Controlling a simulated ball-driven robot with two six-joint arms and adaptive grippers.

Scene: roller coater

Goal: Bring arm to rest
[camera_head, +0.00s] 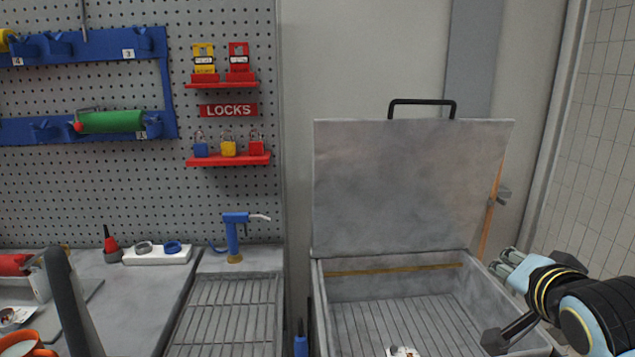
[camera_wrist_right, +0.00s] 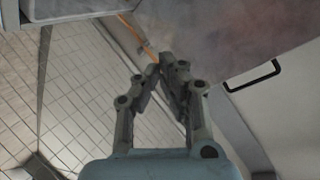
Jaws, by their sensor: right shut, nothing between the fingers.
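My right gripper (camera_head: 508,262) is at the right side of the metal basin (camera_head: 400,290), level with its right rim. In the right wrist view my right gripper (camera_wrist_right: 160,66) has its fingertips together with nothing between them. The basin's grey lid (camera_head: 410,185) stands open, with a black handle (camera_head: 422,102) on its top edge. The lid and the black handle (camera_wrist_right: 254,76) also show in the right wrist view. My left gripper is not in view.
Locks and a green roller (camera_head: 110,122) hang on the pegboard. A tiled wall (camera_head: 610,130) is at the right.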

